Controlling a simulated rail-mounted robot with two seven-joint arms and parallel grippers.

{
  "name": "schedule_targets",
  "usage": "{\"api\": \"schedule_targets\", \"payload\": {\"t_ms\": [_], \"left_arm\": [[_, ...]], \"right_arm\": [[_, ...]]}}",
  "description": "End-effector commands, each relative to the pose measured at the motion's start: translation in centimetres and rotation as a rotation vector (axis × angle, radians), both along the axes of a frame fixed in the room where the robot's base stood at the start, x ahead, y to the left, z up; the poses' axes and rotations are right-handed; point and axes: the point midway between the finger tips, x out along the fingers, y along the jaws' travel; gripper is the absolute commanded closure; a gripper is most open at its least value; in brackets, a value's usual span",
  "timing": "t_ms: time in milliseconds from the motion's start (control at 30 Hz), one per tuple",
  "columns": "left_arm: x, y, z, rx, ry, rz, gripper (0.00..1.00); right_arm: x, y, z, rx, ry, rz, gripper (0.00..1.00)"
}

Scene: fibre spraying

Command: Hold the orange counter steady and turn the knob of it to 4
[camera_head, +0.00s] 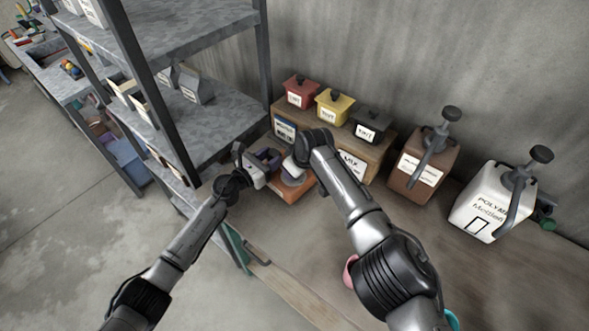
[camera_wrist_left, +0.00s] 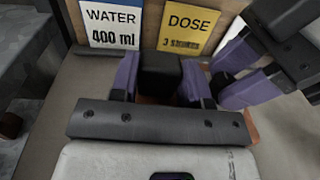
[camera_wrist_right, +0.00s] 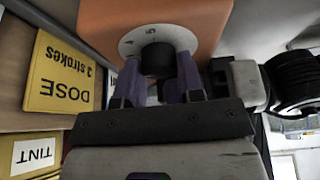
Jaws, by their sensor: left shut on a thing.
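The orange counter (camera_head: 292,189) stands on the bench in front of the wooden rack. In the right wrist view the counter (camera_wrist_right: 195,20) shows a white numbered dial (camera_wrist_right: 182,36) around a black knob (camera_wrist_right: 157,60). Digits resembling 4 and 5 show; no pointer is readable. My left gripper (camera_head: 262,167) is shut on a black block-like part (camera_wrist_left: 160,74), apparently of the counter. My right gripper (camera_head: 298,164) has its purple fingers (camera_wrist_right: 160,80) on either side of the knob; whether they press on it is unclear. Both grippers hide much of the counter.
The rack carries red (camera_head: 300,91), yellow (camera_head: 334,107) and black (camera_head: 370,125) tins. Brown (camera_head: 408,181) and white (camera_head: 478,205) pump containers stand to the right. A metal shelf (camera_head: 205,115) stands close on the left. The bench's right front (camera_head: 500,290) is clear.

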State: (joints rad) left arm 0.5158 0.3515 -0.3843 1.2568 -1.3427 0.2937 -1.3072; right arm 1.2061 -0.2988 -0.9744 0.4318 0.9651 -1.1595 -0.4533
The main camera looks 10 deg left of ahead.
Motion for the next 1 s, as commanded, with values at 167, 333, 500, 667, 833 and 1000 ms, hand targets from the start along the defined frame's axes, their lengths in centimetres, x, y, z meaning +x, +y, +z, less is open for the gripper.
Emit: {"api": "schedule_targets", "payload": {"t_ms": [167,333,500,667,833,1000], "left_arm": [[-0.01,-0.02,-0.02,0.001,0.0,0.0,1.0],[-0.01,-0.02,-0.02,0.002,-0.001,0.0,1.0],[-0.01,-0.02,-0.02,0.002,-0.001,0.0,1.0],[-0.01,-0.02,-0.02,0.002,-0.001,0.0,1.0],[-0.01,-0.02,-0.01,0.002,-0.001,0.0,1.0],[0.0,-0.01,-0.01,0.002,-0.001,0.0,1.0]], "right_arm": [[0.0,-0.01,0.0,0.0,0.0,0.0,0.85],[-0.01,0.0,-0.03,0.0,0.0,-0.006,0.89],[-0.08,0.04,-0.09,-0.001,0.002,-0.053,0.89],[-0.12,0.07,-0.12,0.0,0.002,-0.156,0.89],[-0.18,0.12,-0.11,0.0,0.004,-0.303,0.89],[-0.21,0.2,-0.11,0.001,0.003,-0.445,0.89]]}}
